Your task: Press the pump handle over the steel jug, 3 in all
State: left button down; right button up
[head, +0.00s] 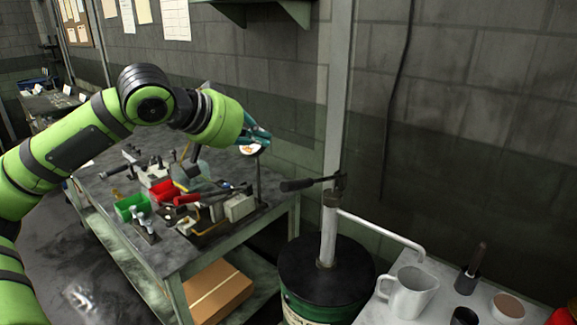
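The pump handle (298,185) is a dark grip on a lever that sticks out to the left, roughly level, from the pump head. The pump (328,235) is a pale upright pipe on a dark-lidded green drum (312,266). Its spout (385,229) runs right and bends down above the steel jug (411,293), which stands upright on a pale table. The jug's inside is too small to read. My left gripper (262,137), with teal fingers, is up and left of the handle, apart from it; its opening is unclear. My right gripper is out of view.
A workbench (165,262) left of the drum holds red and green bins (131,205), tools and a round dial on a post. The pale table (384,312) also carries a dark upright tool (475,262) and small cups. A cardboard box (218,290) sits under the workbench.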

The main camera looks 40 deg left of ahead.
pick_arm(q)
jog(key=shift+w+d+f+p, duration=0.3)
jog(key=shift+w+f+p, duration=0.6)
jog(key=shift+w+f, duration=0.4)
jog(key=shift+w+d+f+p, duration=0.3)
jog(key=shift+w+f+p, duration=0.6)
jog(key=shift+f, duration=0.75)
jog(key=shift+w+d+f+p, duration=0.3)
jog(key=shift+w+f+p, duration=0.55)
jog(key=shift+w+f, duration=0.5)
jog(key=shift+s+f, duration=0.1)
jog(key=shift+f, duration=0.05)
jog(key=shift+f, duration=0.1)
